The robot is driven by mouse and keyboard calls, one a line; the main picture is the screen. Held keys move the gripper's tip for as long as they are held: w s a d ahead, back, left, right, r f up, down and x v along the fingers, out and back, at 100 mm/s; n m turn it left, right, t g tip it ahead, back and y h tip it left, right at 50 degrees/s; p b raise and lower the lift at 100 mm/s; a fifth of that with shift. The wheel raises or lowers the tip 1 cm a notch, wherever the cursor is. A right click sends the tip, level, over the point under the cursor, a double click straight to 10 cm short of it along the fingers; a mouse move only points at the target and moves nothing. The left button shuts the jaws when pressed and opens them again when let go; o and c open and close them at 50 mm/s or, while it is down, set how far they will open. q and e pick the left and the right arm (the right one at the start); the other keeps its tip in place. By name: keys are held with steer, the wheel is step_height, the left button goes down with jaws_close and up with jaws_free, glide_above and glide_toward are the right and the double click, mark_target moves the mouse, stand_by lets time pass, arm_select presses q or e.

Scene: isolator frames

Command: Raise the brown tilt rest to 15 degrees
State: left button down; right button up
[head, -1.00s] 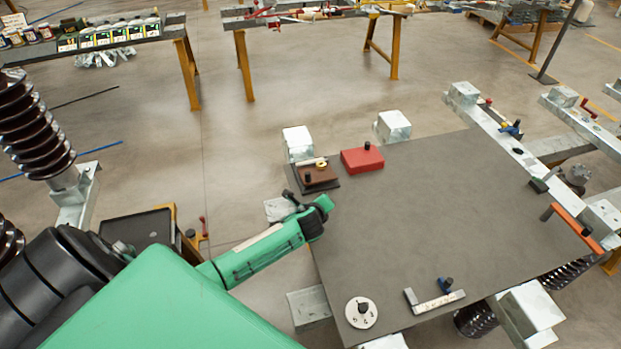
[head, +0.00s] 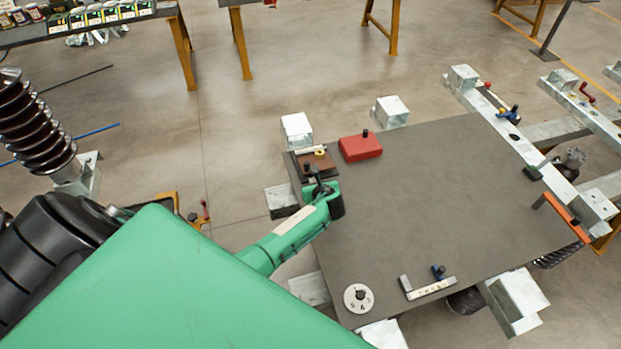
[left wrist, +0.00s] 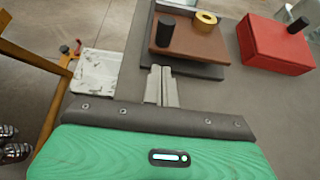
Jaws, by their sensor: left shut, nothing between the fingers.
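The brown tilt rest (head: 329,159) is at the far left corner of the grey table. In the left wrist view the brown board (left wrist: 203,45) looks flat or nearly so over a dark base plate (left wrist: 208,69). A black knob (left wrist: 165,30) stands at its left side and a yellow ring (left wrist: 206,18) is near its far edge. My left gripper (head: 318,183) is shut and empty, just in front of the rest. In the left wrist view its fingertips (left wrist: 160,72) overlap the base plate's near edge; contact cannot be told. My right gripper is out of view.
A red block (head: 360,148) with a black knob sits just right of the rest. A numbered white dial (head: 359,298) and a pale angle piece (head: 430,289) lie at the table's near edge. The table's middle (head: 430,200) is clear.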

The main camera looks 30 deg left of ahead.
mark_target(309, 173)
arm_select(q)
steer(key=shift+x, duration=1.8)
steer(key=shift+r, duration=0.1)
steer(key=shift+w+a+r+p, duration=0.1)
steer(key=shift+a+r+p, duration=0.1)
steer(key=shift+r+p, duration=0.7)
steer(key=shift+f, duration=0.15)
